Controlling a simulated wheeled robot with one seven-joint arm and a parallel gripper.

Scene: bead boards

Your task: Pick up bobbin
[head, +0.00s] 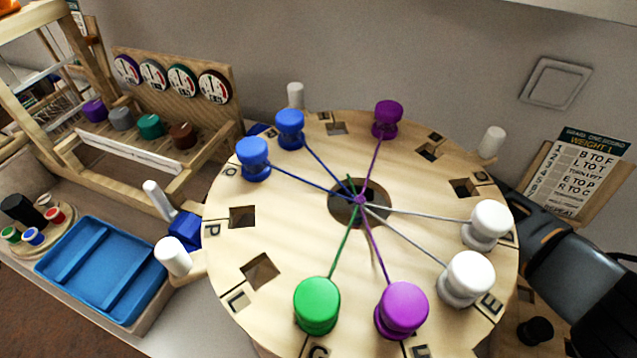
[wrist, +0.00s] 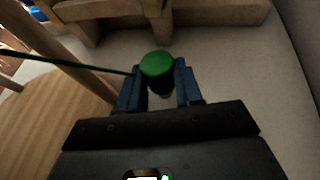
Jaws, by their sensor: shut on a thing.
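In the wrist view my gripper (wrist: 158,80) is shut on a green bobbin (wrist: 157,66), with one dark blue finger on each side. A green thread (wrist: 65,60) runs from it to the left. In the head view my arm passes at the right, behind the round wooden board (head: 290,220), and my gripper and the held bobbin are hidden. Another green bobbin (head: 317,304) sits at the board's front edge. Purple bobbins (head: 403,309), white bobbins (head: 467,278) and blue bobbins (head: 253,158) also sit around the rim, with threads running to the central hole (head: 345,212).
Several square slots (head: 241,216) in the board are empty. A blue tray (head: 105,268) and a wooden rack (head: 180,75) with coloured spools stand at the left. An instruction card (head: 588,170) stands at the right, near my arm. A wall closes off the back.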

